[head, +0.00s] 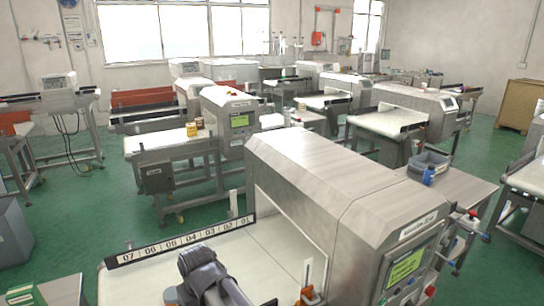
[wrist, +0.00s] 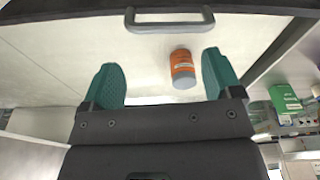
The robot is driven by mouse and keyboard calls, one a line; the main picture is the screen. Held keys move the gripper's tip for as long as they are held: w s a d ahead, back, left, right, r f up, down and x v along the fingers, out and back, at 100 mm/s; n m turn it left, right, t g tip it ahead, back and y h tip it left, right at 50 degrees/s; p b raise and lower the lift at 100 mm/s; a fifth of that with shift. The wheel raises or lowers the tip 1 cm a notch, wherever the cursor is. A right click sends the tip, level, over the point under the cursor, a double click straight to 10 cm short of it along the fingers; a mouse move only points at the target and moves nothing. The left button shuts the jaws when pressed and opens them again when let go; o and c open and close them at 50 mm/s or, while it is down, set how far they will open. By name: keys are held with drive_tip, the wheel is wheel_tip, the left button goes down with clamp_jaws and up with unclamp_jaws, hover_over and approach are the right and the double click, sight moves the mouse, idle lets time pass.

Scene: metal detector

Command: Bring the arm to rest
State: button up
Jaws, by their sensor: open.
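My gripper (wrist: 160,66) shows in the wrist view with its two green fingers spread wide apart and nothing gripped. An orange bottle with a grey end (wrist: 182,64) appears beyond the fingers, nearer the right one, over a pale surface. Whether it touches that surface is unclear. In the head view my dark grey arm is at the bottom, over the white conveyor belt (head: 255,262) of the nearest metal detector (head: 330,172). My fingertips cannot be made out there.
A numbered strip (head: 182,240) runs along the belt's far edge. A grey tray (head: 428,165) stands on the table right of the detector. In the wrist view, a grey handle (wrist: 170,27) lies above the fingers and a green box (wrist: 285,99) is at the right.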

drive_tip(key=s+d+m, duration=0.1)
drive_tip(key=d+m, duration=0.3)
drive_tip(key=d, duration=1.3)
drive_tip(key=s+d+m+g+h, duration=0.1)
drive_tip(key=d+m, duration=0.3)
drive_tip(key=d, duration=1.4)
drive_tip(key=shift+s, duration=0.7)
drive_tip(key=shift+d+f, duration=0.1)
